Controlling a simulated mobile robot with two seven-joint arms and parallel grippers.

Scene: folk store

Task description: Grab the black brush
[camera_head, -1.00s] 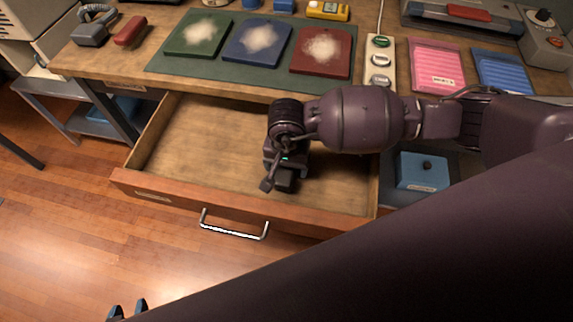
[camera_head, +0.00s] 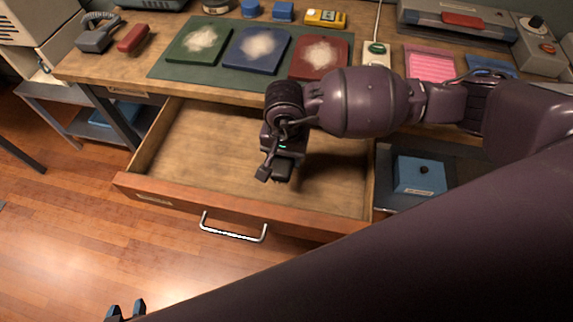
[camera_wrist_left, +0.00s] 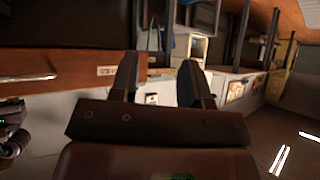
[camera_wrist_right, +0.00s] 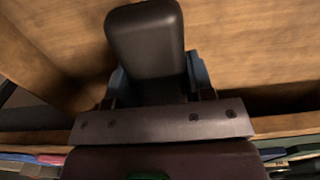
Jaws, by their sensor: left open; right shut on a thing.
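The black brush (camera_wrist_right: 145,42) is between the fingers of my right gripper in the right wrist view; its smooth dark block sticks out past the fingertips. In the head view my right gripper (camera_head: 281,166) is over the open wooden drawer (camera_head: 230,204), with the dark brush partly hidden under my wrist. My right gripper is shut on the brush. My left gripper (camera_head: 126,310) is open and empty at the bottom left, in front of the drawer; its two spread fingers also show in the left wrist view (camera_wrist_left: 158,80).
The rest of the drawer looks empty. On the table behind are green (camera_head: 199,42), blue (camera_head: 256,48) and red (camera_head: 320,57) boards with white powder. A red block (camera_head: 132,38) lies at the left. A blue box (camera_head: 419,176) stands right of the drawer.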

